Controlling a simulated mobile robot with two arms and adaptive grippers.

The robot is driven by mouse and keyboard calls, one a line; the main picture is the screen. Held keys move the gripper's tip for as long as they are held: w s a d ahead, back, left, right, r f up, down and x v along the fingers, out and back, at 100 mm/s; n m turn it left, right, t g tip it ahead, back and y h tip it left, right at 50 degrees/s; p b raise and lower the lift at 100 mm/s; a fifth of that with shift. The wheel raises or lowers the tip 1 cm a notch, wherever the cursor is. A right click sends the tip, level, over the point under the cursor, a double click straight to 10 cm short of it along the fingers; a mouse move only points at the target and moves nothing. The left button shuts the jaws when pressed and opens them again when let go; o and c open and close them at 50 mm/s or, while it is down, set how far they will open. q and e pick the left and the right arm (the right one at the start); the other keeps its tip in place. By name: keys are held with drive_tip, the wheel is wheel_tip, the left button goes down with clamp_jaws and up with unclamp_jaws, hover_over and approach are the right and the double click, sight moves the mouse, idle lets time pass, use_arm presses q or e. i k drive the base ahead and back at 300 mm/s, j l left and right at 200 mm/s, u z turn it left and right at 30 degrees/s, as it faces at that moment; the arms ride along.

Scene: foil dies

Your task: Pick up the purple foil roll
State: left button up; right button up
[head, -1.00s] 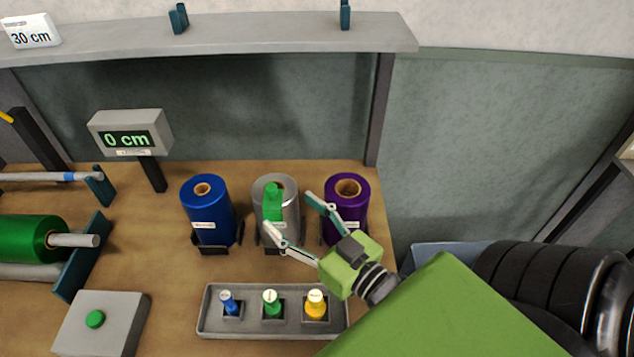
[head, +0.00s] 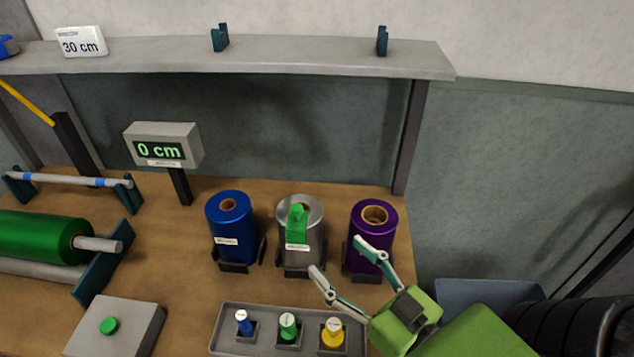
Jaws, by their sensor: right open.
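The purple foil roll (head: 384,221) stands upright in a dark holder at the right end of a row of rolls. Its brown core shows at the top. My right gripper (head: 336,254) is open, with its fingers spread. One finger overlaps the lower front of the purple roll in the picture; the other lies to the left, in front of the silver roll's holder. Nothing is between the fingers, and I cannot tell whether any finger touches the roll. My left gripper is not in the head view.
A blue roll (head: 232,226) and a silver roll (head: 313,214) with a green piece on it stand left of the purple one. A grey tray (head: 232,347) with several small dies lies in front. A green roll (head: 38,233), a display (head: 163,144) and a button box (head: 132,322) are left.

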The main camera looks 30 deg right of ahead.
sight(375, 221)
drive_tip(key=k+l, duration=0.1)
drive_tip(key=k, duration=0.9)
